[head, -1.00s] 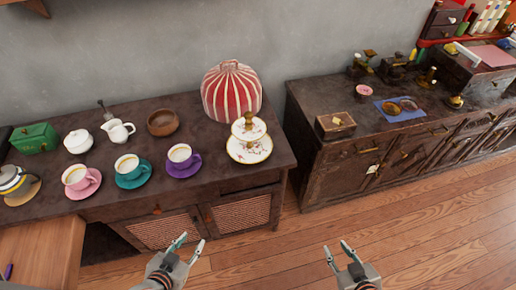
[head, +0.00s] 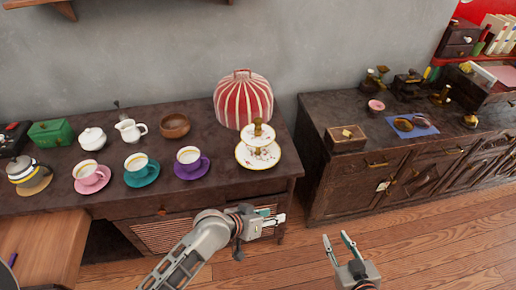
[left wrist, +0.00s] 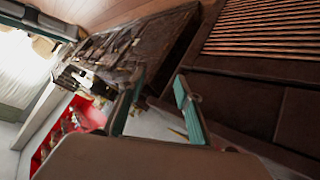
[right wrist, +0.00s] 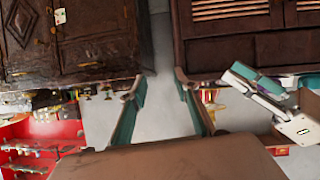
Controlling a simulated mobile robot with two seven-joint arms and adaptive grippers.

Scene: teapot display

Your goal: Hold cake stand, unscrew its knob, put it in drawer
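The cake stand (head: 257,156) has two white patterned plates with gold rims, one above the other. It stands upright near the right front corner of the left cabinet's top. Its gold-brown knob (head: 258,127) sits at the top of the stem. My left gripper (head: 274,220) is open and empty in front of this cabinet, below the stand, pointing right. It also shows in the right wrist view (right wrist: 262,92). My right gripper (head: 337,239) is open and empty over the floor, right of the left one. The cabinet's drawer area below the stand is partly hidden by my left arm.
A red-striped cozy (head: 243,100) stands just behind the cake stand. A purple cup and saucer (head: 190,162), a brown bowl (head: 174,125) and other teaware stand to its left. A second cabinet (head: 345,185) is at the right, past a gap. The floor in front is clear.

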